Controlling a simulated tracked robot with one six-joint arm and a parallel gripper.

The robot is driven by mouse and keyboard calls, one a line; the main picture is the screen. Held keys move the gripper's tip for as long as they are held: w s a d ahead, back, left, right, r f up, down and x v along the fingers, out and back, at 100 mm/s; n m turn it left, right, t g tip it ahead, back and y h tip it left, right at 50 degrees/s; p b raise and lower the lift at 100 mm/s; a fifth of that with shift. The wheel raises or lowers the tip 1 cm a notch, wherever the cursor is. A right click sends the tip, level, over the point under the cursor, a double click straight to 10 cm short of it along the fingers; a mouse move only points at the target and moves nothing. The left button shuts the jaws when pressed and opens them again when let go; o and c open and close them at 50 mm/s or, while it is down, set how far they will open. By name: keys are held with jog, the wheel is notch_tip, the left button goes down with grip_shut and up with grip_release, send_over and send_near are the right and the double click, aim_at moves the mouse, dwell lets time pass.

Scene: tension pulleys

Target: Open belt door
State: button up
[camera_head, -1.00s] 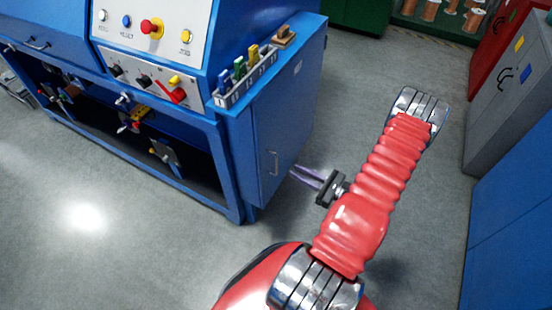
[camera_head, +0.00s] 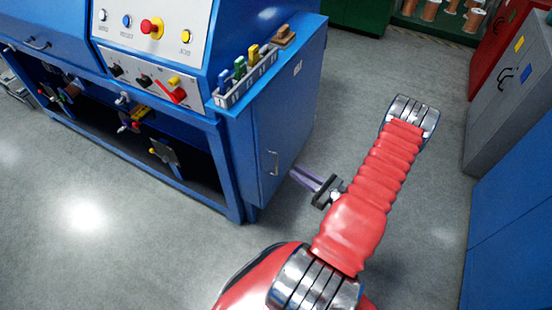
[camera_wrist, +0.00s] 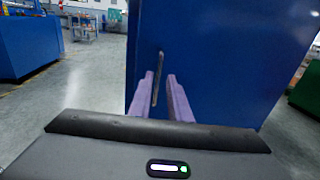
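The belt door (camera_head: 285,120) is the blue panel on the right side of the blue machine; it looks closed. Its slim metal handle (camera_head: 273,163) stands upright near the door's front edge. My gripper (camera_head: 293,172) is to the right of the handle, fingers pointing at it, with a small gap visible in the head view. In the wrist view, the two purple fingers of my gripper (camera_wrist: 161,76) are apart. The handle (camera_wrist: 158,75) shows between them, slightly tilted, against the blue door (camera_wrist: 215,60). I see no contact with the handle.
The blue machine (camera_head: 235,175) has a control panel (camera_head: 150,28) and a small rack (camera_head: 245,80) on top. Grey and blue cabinets (camera_head: 510,90) stand at the right. Grey floor (camera_head: 440,205) lies clear between them and my arm.

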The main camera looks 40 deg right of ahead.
jog(key=shift+w+a, duration=0.25)
jog(key=shift+w, duration=1.6)
jog(key=shift+w+a, duration=0.3)
jog(key=shift+w, duration=1.55)
jog(key=shift+w+a, duration=0.25)
jog(key=shift+w, duration=1.6)
grip_shut()
